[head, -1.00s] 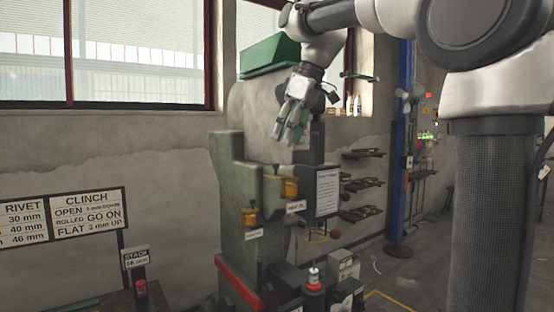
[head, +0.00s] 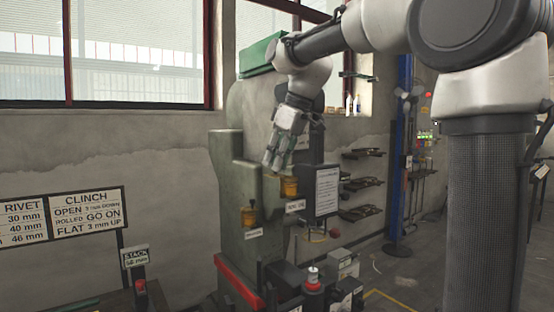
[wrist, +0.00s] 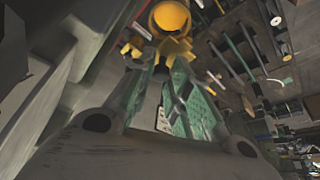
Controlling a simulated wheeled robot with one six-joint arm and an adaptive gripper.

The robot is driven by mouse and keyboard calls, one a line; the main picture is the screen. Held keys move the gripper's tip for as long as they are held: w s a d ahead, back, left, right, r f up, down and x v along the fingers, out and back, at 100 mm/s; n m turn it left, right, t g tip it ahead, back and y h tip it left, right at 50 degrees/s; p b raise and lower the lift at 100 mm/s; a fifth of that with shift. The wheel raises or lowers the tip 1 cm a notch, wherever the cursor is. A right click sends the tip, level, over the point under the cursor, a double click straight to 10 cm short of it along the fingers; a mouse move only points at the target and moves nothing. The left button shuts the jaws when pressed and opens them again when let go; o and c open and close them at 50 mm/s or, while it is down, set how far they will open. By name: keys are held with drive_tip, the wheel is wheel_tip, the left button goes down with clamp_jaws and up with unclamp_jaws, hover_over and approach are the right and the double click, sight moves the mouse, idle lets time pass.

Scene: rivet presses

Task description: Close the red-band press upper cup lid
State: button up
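The green-grey press (head: 228,185) has a red band (head: 238,284) at its base. A yellow upper cup (head: 289,188) sits on its front above a label, with a second yellow cup (head: 249,217) lower and to the left. My gripper (head: 278,166) points down just above the upper cup, its tips at or very near the cup's top. In the wrist view, a round yellow part (wrist: 171,17) lies just past the green-padded fingers (wrist: 165,70). The fingers look apart with a gap between them. The lid's angle and any contact are hard to tell.
A notice board (head: 326,191) stands close right of the upper cup. A control box with a red button (head: 312,284) is below. Wall shelves (head: 362,182) and a blue post (head: 401,150) are farther right. The sign board (head: 60,215) is at left.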

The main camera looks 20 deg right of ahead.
clamp_jaws()
drive_tip(key=shift+m, duration=0.3)
drive_tip(key=m, duration=0.1)
drive_tip(key=d+m+h, duration=0.1)
drive_tip(key=m, duration=0.1)
drive_tip(key=shift+m+t, duration=0.3)
drive_tip(key=shift+t, duration=0.1)
drive_tip(key=m+h, duration=0.1)
drive_tip(key=m, duration=0.2)
drive_tip(key=d+m+h, duration=0.1)
drive_tip(key=m, duration=0.1)
drive_tip(key=shift+s+d+m+t+h, duration=0.1)
drive_tip(key=shift+s+m+t+h, duration=0.2)
drive_tip(key=shift+s, duration=0.05)
drive_tip(key=m, duration=0.1)
drive_tip(key=m+h, duration=0.1)
drive_tip(key=m, duration=0.1)
drive_tip(key=s+m, duration=0.1)
drive_tip(key=shift+d+h, duration=0.3)
drive_tip(key=shift+d, duration=0.05)
drive_tip(key=shift+s+d+m+g+h, duration=0.15)
drive_tip(key=shift+m+g+h, duration=0.1)
drive_tip(key=shift+m, duration=0.6)
drive_tip(key=shift+s+a+m+g+h, duration=0.1)
drive_tip(key=shift+s+m+g+h, duration=0.15)
drive_tip(key=shift+m, duration=0.55)
drive_tip(key=shift+s+d+m+g+h, duration=0.1)
drive_tip(key=shift+m+g+h, duration=0.15)
drive_tip(key=shift+m, duration=0.6)
